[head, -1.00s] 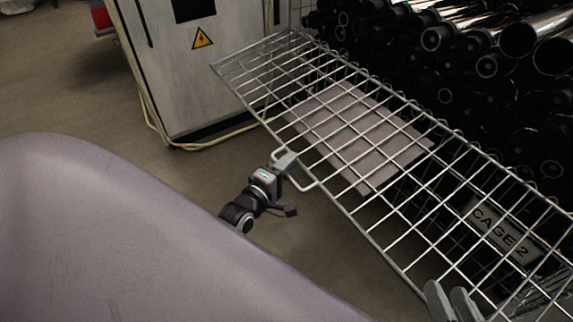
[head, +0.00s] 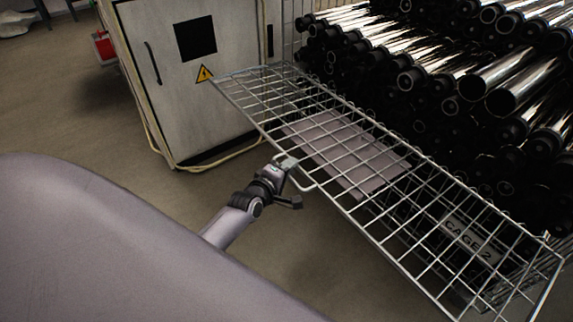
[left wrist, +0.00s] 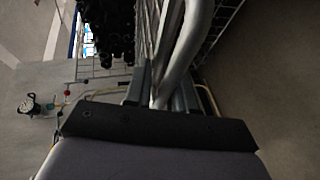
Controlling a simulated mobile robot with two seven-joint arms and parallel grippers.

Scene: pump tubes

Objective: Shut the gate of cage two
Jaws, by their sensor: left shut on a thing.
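The gate (head: 376,249) is a silvery wire-mesh panel. It stands open, swung out from the cage front across the middle of the head view. A sign reading CAGE 2 (head: 470,240) shows through the mesh at lower right. My left gripper (head: 288,162) is shut on the gate's handle (head: 308,188), a bent wire loop on the gate's near edge. In the left wrist view, the fingers (left wrist: 160,92) close around thick grey bars of the handle, seen close up. My right gripper is not in view.
Stacked black and chrome tubes (head: 480,75) fill the cage at upper right. A pale cabinet (head: 185,95) with a warning triangle stands behind the gate's far end. A flat greyish panel (head: 345,150) shows through the mesh. Bare floor lies left of the gate.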

